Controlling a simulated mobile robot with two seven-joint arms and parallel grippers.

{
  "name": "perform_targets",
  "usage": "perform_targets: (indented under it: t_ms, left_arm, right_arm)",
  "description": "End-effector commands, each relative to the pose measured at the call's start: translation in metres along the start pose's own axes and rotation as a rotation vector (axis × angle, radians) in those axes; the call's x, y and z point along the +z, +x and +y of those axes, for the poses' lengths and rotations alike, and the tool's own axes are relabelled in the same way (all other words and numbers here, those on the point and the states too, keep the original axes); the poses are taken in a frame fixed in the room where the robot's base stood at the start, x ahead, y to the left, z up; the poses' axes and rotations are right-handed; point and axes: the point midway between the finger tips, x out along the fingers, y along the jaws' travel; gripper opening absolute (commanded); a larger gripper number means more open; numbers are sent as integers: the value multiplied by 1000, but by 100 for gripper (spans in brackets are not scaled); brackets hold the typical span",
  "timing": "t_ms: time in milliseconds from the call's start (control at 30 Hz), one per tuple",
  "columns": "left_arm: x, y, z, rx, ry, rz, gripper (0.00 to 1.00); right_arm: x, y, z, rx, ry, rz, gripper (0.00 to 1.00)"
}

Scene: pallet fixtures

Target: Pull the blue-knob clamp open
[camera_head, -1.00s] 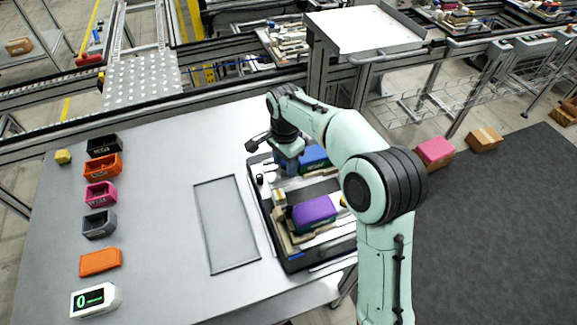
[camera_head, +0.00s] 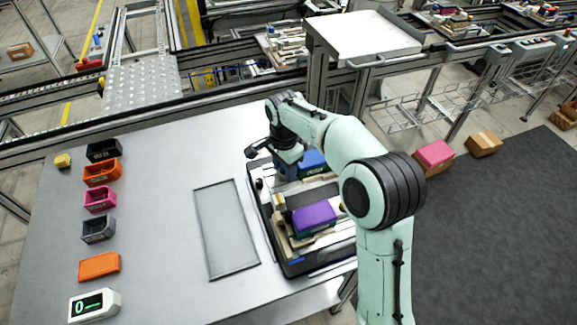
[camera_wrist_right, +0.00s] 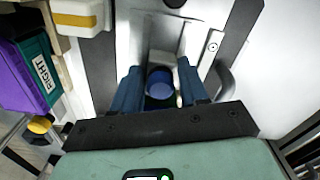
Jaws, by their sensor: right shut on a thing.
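The blue knob (camera_wrist_right: 161,84) of the clamp shows in the right wrist view, between the two blue fingers of my right gripper (camera_wrist_right: 160,80). The fingers are shut on it from both sides. Behind it is the clamp's pale metal body (camera_wrist_right: 160,30). In the head view my right gripper (camera_head: 286,168) is low over the far left part of the black pallet fixture (camera_head: 272,235); the clamp is hidden there under my wrist. My left gripper is not in view.
Several small bins, including an orange one (camera_head: 102,171), line the table's left side.

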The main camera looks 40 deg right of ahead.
Motion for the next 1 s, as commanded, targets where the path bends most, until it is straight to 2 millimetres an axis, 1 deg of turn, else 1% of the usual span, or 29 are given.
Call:
perform_targets:
  t_ms: [33, 100, 567, 600, 633, 1000]
  left_arm:
    - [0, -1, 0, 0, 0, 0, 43]
    - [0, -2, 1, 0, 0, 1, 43]
    - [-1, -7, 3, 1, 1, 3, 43]
    - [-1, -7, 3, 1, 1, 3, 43]
    - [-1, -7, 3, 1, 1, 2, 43]
    - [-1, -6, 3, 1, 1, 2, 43]
  right_arm:
    - [5, -1, -3, -5, -9, -4, 17]
    - [8, -1, -4, -5, -9, -4, 17]
    - [23, -2, -9, -6, -9, -5, 17]
    - [24, -2, -9, -6, -9, -4, 47]
    - [23, -1, -9, -6, -8, -4, 49]
    - [22, 0, -8, -3, -4, -4, 49]
